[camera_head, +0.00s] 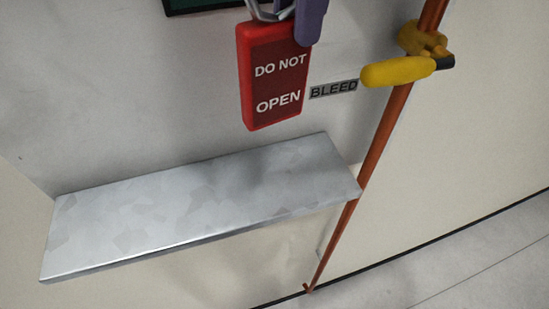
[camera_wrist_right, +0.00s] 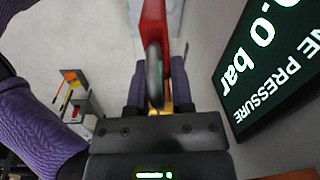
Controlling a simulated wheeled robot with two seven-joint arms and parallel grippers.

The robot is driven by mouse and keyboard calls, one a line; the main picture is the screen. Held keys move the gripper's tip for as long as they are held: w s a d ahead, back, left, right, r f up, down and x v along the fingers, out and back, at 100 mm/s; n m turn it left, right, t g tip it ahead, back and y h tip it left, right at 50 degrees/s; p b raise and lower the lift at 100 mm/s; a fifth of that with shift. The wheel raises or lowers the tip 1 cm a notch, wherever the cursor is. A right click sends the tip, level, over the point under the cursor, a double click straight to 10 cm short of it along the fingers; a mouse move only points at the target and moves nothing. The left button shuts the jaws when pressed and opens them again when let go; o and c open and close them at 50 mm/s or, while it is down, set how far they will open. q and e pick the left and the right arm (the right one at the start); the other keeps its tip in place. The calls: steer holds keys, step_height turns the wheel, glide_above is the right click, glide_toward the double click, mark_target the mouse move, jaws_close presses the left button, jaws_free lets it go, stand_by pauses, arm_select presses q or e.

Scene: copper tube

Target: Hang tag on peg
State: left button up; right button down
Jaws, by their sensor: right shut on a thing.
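The red tag (camera_head: 272,78), reading "DO NOT OPEN", hangs upright in front of the grey wall in the head view. My right gripper (camera_head: 306,22) is at its top edge, with a purple finger over its upper right corner. A grey metal loop shows above the tag, cut by the picture's top edge. In the right wrist view the red tag (camera_wrist_right: 153,22) extends up from between the purple fingers of my right gripper (camera_wrist_right: 160,88), which is shut on it. I cannot make out a peg in either view. My left gripper is not visible in the head view.
A bare metal shelf (camera_head: 200,210) juts out below the tag. A copper pipe (camera_head: 376,150) with a yellow valve handle (camera_head: 397,72) runs down the right, beside a BLEED label (camera_head: 334,89). A dark pressure display (camera_wrist_right: 270,70) stands close on the right in the wrist view.

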mark_target(291, 117)
steer(key=shift+s+f, duration=0.1)
steer(key=shift+f, duration=0.2)
step_height(291, 117, down, 9)
steer(key=shift+r, duration=0.2)
steer(key=shift+w+f+b, duration=0.25)
steer(key=shift+f+b, duration=0.05)
steer(key=shift+f, duration=0.1)
steer(key=shift+f, duration=0.15)
steer(key=c, duration=0.5)
jaws_free()
